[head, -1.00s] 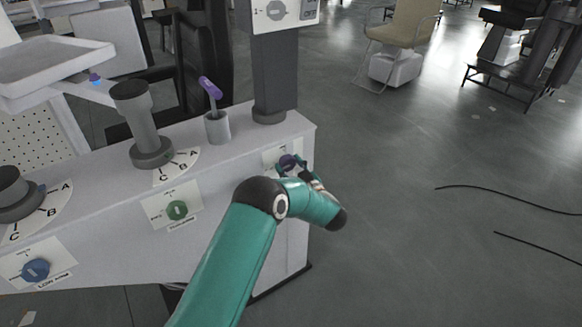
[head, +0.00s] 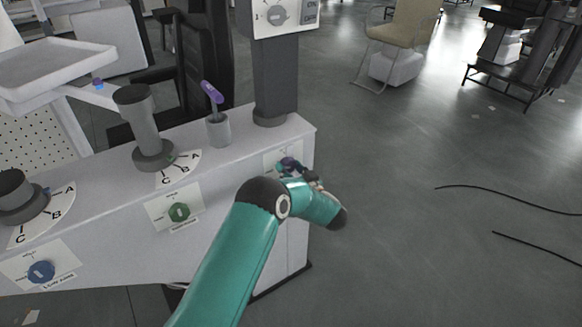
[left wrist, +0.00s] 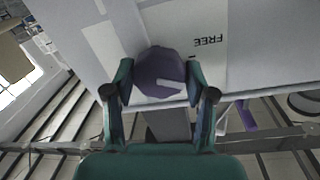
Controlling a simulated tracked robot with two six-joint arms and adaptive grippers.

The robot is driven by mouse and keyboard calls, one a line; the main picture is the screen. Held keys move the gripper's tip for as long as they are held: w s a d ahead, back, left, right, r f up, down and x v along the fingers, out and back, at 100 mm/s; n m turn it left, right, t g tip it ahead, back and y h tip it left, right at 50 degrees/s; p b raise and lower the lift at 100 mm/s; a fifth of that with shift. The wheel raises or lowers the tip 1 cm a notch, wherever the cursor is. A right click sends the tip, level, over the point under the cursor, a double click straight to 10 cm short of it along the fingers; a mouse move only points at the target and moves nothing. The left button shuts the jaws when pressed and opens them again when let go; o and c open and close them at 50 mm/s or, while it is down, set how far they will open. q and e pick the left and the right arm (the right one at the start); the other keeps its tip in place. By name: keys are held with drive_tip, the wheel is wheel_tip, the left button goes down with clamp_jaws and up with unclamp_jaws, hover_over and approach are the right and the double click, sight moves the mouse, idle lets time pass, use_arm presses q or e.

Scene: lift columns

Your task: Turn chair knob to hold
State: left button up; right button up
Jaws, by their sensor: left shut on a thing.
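My left gripper (left wrist: 160,80) is shut on the knob, one finger on each side. In the head view, my left gripper (head: 296,170) is at the right end of the white console and largely covers the knob and its plate. My right gripper does not show.
The white console (head: 230,165) carries a green knob (head: 179,212), a blue knob (head: 41,271), dark dials with A, B, C scales and a purple-handled lever (head: 212,92). A grey column (head: 275,75) rises behind my gripper. Floor on the right is mostly clear, with thin dark cables.

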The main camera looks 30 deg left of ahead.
use_arm(q)
drive_tip(key=m+p, duration=0.1)
drive_tip(key=m, duration=0.2)
drive_tip(key=shift+r, duration=0.1)
drive_tip(key=m+p, duration=0.1)
drive_tip(key=m, duration=0.2)
drive_tip(key=shift+m+g+p, duration=0.4)
drive_tip(key=shift+m+p, duration=0.35)
drive_tip(key=shift+m, duration=0.85)
drive_tip(key=shift+m+g, duration=0.3)
drive_tip(key=shift+m, duration=1)
drive_tip(key=shift+f+p, duration=0.2)
drive_tip(key=shift+p, duration=0.1)
drive_tip(key=o, duration=1.1)
drive_tip(key=shift+w, duration=0.1)
drive_tip(key=shift+o, duration=0.2)
drive_tip(key=shift+r, duration=0.1)
drive_tip(key=shift+d, duration=0.1)
